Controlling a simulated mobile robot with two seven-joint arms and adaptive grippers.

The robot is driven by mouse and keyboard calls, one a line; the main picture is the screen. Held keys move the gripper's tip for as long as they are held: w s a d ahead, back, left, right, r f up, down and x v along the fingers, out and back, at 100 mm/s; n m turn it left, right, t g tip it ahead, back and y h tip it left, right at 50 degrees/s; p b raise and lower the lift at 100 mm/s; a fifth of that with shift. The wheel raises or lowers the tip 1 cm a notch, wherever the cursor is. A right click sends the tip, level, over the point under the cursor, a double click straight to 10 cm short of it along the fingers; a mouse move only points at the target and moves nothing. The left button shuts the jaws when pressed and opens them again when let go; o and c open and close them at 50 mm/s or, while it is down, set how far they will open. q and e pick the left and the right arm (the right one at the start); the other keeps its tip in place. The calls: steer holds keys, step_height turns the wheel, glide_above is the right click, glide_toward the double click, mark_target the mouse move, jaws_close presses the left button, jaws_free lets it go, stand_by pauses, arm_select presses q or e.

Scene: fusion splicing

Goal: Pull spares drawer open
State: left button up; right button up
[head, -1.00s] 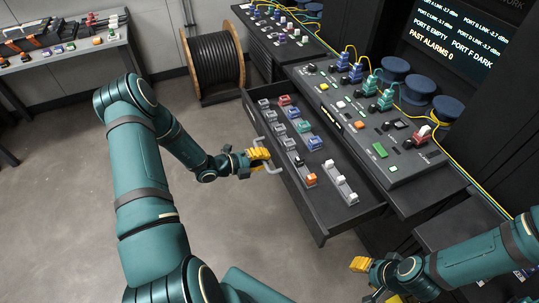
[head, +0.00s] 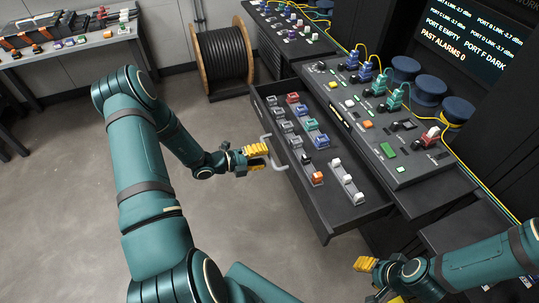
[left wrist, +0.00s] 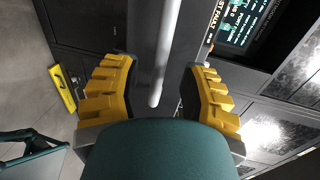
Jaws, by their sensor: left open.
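The spares drawer (head: 290,185) stands pulled out from the dark cabinet, with rows of small coloured parts inside. Its pale bar handle (head: 278,167) is on the drawer's left-facing front. My left gripper (head: 262,157) is at the handle, its yellow fingers open. In the left wrist view, the handle bar (left wrist: 164,55) shows between the two spread fingers (left wrist: 160,72), with a gap on each side. My right gripper (head: 365,268) is low in the head view, clear of the drawer; its jaws are partly hidden.
A console (head: 375,130) with plugs and switches sits above and right of the drawer. A cable reel (head: 222,60) stands on the floor at the back. A bench (head: 75,48) with parts is at the upper left. The floor left of the drawer is clear.

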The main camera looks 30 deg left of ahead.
arm_select(q)
steer(key=v, duration=0.9)
stand_by(0.3)
